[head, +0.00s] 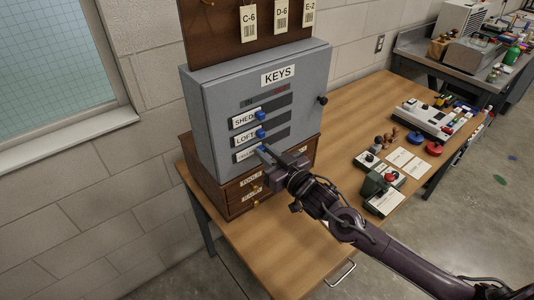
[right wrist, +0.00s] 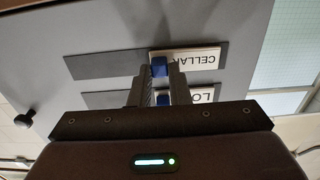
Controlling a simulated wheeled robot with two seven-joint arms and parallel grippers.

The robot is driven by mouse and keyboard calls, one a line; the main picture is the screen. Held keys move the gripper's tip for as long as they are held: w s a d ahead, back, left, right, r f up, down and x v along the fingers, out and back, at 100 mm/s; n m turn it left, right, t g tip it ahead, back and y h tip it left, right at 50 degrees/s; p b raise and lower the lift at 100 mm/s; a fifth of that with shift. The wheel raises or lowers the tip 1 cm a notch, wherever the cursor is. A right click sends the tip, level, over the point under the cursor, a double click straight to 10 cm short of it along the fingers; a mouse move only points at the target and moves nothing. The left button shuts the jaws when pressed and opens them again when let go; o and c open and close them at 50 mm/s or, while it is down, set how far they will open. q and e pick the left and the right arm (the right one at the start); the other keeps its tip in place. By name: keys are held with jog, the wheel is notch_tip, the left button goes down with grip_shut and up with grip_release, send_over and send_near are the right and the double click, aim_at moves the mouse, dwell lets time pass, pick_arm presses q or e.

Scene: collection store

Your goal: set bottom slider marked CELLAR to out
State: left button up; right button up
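The grey KEYS cabinet (head: 225,95) has three slider rows marked SHED, LOFT and CELLAR, each with a dark slot to the right of its white label. The CELLAR row is the bottom one; its label (right wrist: 197,59) appears upside down in the right wrist view. Its blue knob (right wrist: 159,66) sits at the label end of the slot (right wrist: 105,64). My right gripper (head: 268,153) is at this row, its narrow-set fingers on both sides of the knob and seemingly closed on it. In the head view the gripper hides most of the CELLAR slot. My left gripper is out of view.
The LOFT knob (head: 261,133) and SHED knob (head: 260,115) sit close above, also at their label ends. A black door knob (head: 323,100) sticks out at the cabinet's right edge. Wooden drawers (head: 240,190) are below; stampers and cards lie on the table to the right.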

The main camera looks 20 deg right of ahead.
grip_shut()
jog(key=w+d, duration=0.1)
jog(key=d, duration=0.1)
jog(key=w+d, duration=0.1)
jog(key=d, duration=0.2)
jog(key=w+d, duration=0.1)
jog(key=d, duration=0.2)
jog(key=shift+w+d, duration=0.1)
jog(key=shift+d, duration=0.3)
jog(key=shift+r, duration=0.1)
jog(key=o, duration=0.7)
grip_release()
jog(key=shift+d, duration=0.15)
